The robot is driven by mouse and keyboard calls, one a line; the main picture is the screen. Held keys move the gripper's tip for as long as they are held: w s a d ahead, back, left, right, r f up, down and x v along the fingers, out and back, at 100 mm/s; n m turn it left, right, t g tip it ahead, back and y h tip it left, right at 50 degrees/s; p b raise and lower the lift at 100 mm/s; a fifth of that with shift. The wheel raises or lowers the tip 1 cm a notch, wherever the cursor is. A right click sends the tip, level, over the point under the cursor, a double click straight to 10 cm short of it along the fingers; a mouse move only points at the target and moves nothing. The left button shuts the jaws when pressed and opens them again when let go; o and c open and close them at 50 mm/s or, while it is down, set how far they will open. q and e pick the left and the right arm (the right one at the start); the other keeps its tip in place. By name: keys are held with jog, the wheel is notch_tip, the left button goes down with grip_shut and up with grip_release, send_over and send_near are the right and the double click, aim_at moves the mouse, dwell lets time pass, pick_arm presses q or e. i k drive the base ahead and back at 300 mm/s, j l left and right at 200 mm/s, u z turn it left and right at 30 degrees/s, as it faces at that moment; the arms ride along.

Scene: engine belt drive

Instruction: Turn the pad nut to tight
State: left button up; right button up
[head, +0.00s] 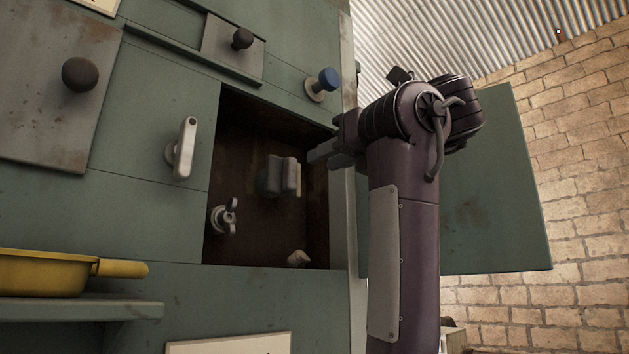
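A pale metal wing nut (223,216), which looks like the pad nut, sits at the left side of a dark square opening in the green cabinet. A dark pad-like block (279,176) with a pale edge is inside the opening, right of the wing nut and higher. My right gripper (318,155) is at the right edge of the opening, its fingers pointing left. It is above and right of the wing nut and apart from it. Its finger gap is hard to make out, and I see nothing held. My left gripper is out of view.
A small pale piece (299,258) sits low in the opening. A pale lever handle (182,150) is left of it; a blue knob (328,79) and black knobs (80,74) are above. A green door (490,190) stands open at right. A yellow pan (45,273) rests on a shelf.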

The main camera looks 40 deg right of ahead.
aim_at(224, 218)
jog(key=k+l, duration=0.1)
jog(key=k, duration=0.65)
jog(key=k+l, duration=0.1)
jog(key=k, duration=0.65)
